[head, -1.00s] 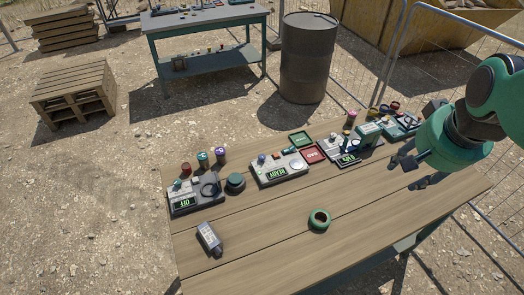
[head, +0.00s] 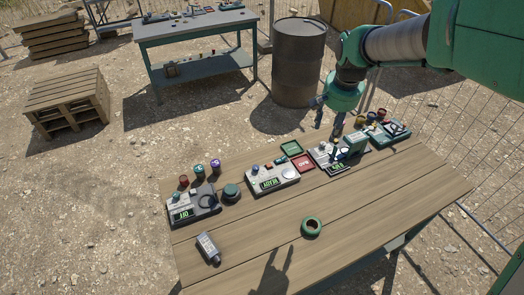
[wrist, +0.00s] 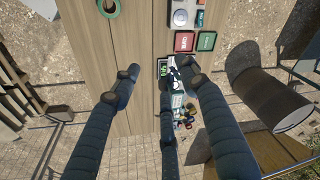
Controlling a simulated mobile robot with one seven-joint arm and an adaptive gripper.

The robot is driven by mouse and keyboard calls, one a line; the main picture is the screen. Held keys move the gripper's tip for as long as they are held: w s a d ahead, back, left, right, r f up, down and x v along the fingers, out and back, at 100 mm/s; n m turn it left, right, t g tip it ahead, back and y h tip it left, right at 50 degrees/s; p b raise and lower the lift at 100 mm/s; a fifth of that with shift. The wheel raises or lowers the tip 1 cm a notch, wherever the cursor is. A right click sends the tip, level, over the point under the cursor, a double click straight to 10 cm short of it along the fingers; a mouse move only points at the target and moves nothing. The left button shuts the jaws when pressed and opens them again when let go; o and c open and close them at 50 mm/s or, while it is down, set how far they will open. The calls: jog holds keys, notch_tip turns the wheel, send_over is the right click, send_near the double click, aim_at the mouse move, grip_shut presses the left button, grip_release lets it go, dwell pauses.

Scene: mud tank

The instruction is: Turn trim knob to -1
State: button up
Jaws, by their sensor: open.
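No knob is labelled clearly enough to tell which is the trim knob. My gripper (head: 328,125) is open and empty, fingers pointing down, above the far edge of the table near the third grey device (head: 322,152). That device has a small green display (head: 338,168), too small to read, and small controls partly behind a green block (head: 356,144). In the wrist view, my spread gripper fingers (wrist: 160,84) frame this display (wrist: 163,68), and one finger hides part of the device. I cannot tell the knob's setting.
On the wooden table (head: 370,215) are a middle device (head: 272,175), a left device (head: 193,206), a dark round knob (head: 231,191), red (head: 303,162) and green (head: 292,149) plates, a green ring (head: 312,227) and a grey box (head: 208,247). The front right is clear.

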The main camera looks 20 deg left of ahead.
jog(key=w+a+f+p, duration=0.3)
jog(key=w+a+f, duration=0.1)
jog(key=a, duration=0.4)
jog(key=g+p, duration=0.2)
jog(key=p, duration=0.5)
send_over(256, 167)
notch_tip(256, 167, down, 19)
jog(key=shift+f+h, duration=0.2)
jog(key=shift+h, duration=0.2)
jog(key=shift+a+f, duration=0.1)
jog(key=shift+f+p, duration=0.95)
jog(key=shift+f, duration=5.85)
grip_shut()
